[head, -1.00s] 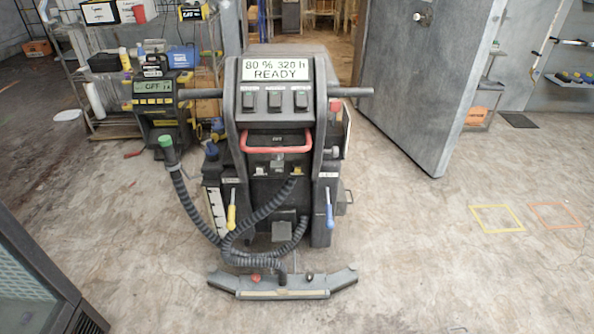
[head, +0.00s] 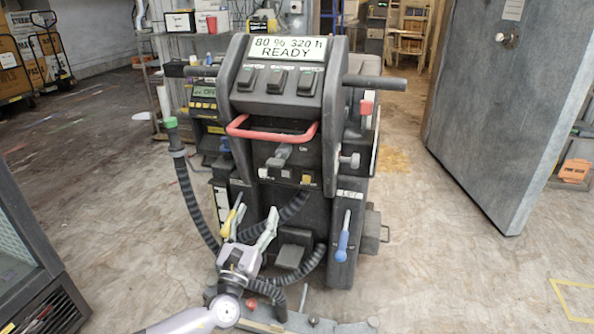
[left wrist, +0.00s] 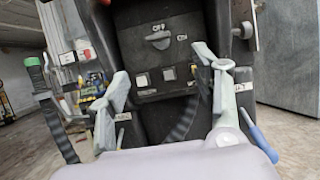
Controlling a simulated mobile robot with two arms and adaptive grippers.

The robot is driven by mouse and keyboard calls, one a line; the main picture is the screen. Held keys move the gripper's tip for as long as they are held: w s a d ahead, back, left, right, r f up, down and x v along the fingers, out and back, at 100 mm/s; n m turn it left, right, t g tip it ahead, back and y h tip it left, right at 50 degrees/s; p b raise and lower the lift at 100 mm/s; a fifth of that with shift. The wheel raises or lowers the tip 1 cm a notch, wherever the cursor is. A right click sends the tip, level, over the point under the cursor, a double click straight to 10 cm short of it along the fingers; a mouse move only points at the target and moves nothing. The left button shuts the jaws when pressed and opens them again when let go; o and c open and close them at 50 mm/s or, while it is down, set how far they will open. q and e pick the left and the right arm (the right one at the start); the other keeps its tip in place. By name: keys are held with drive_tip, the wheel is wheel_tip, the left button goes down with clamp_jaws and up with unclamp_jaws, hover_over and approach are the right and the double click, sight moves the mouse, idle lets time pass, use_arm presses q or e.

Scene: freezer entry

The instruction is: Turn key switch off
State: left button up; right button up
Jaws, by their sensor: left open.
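The scrubber machine (head: 290,120) stands in front of me, its screen reading "80 % 320 h READY". A grey key-like knob (head: 279,156) sits on its front panel under the red handle, with an "On" label on its right. My right gripper is not in view.
The red handle (head: 270,134) juts out above the knob. A grey side knob (head: 350,160), a yellow lever (head: 231,221), a blue lever (head: 342,242) and a black hose (head: 193,200) are nearby. A grey door (head: 508,110) stands right; floor between is clear.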

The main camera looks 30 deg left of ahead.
use_arm(q)
approach(275, 161)
drive_tip(key=w, duration=0.2)
drive_tip(key=x, duration=0.6)
drive_tip(key=shift+w+a+r+b, duration=0.1)
drive_tip(key=shift+a+r+b, duration=0.05)
drive_tip(key=shift+r+b, duration=0.25)
drive_tip(key=shift+w+a+r, duration=0.15)
drive_tip(key=shift+w+r, duration=0.1)
drive_tip(key=shift+w, duration=0.45)
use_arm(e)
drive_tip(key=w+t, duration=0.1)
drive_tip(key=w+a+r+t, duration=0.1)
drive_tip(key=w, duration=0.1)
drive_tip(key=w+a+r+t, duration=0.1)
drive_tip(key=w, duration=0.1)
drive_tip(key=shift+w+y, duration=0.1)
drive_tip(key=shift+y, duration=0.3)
use_arm(q)
drive_tip(key=c, duration=1.2)
drive_tip(key=shift+o, duration=0.2)
